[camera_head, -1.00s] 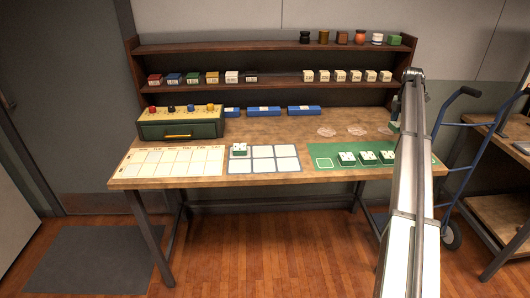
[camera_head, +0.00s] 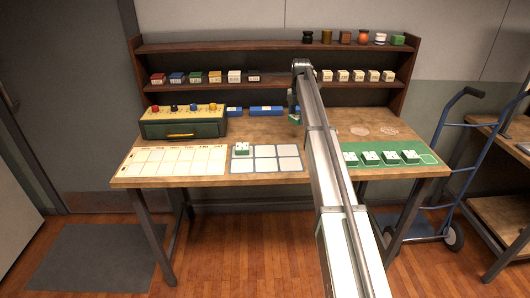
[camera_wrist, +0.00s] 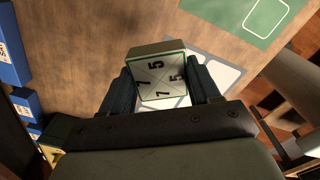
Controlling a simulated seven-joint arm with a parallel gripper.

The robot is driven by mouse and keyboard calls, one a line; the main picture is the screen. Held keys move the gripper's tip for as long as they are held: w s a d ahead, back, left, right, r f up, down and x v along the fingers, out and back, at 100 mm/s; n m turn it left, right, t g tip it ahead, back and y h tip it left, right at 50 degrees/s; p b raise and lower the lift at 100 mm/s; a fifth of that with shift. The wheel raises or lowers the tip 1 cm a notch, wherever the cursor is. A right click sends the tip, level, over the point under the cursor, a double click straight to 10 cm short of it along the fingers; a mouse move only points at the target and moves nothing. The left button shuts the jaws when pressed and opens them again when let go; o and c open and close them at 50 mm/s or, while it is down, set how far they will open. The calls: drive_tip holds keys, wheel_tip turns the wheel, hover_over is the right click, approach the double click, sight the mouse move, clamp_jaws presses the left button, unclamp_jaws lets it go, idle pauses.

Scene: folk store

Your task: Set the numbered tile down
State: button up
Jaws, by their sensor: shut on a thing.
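My gripper (camera_wrist: 161,90) is shut on a numbered tile (camera_wrist: 160,72), one finger at each side. The tile has a green edge and a pale face with black 5s and 7s. In the head view my gripper (camera_head: 294,114) is above the table, behind the white grid mat's right end. The grid mat (camera_head: 231,164) has one tile (camera_head: 242,148) in its back left cell; its other visible cells are bare. Part of this mat shows beyond the held tile in the wrist view (camera_wrist: 208,57).
The green mat (camera_head: 425,170) holds several tiles in a row, with an empty outlined square at its right end. A calendar sheet (camera_head: 175,162) lies left. A drawer box (camera_head: 182,127), blue blocks (camera_head: 266,110) and shelves (camera_head: 275,87) stand behind. My arm hides part of the table.

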hover_over(265, 151)
drive_tip(key=w, duration=0.2)
drive_tip(key=shift+s+f+m, duration=0.35)
drive_tip(key=shift+f+m, duration=0.7)
drive_tip(key=shift+f, duration=0.65)
drive_tip(key=shift+s+f+m, duration=0.3)
drive_tip(key=shift+f+m, duration=0.8)
drive_tip(key=shift+f, duration=0.6)
drive_tip(key=shift+s+f+m, duration=0.35)
drive_tip(key=shift+f+m, duration=0.7)
drive_tip(key=shift+f, duration=0.65)
drive_tip(key=shift+f, duration=0.15)
drive_tip(key=o, duration=1.2)
drive_tip(key=shift+c, duration=0.2)
wheel_tip(265, 151, up, 12)
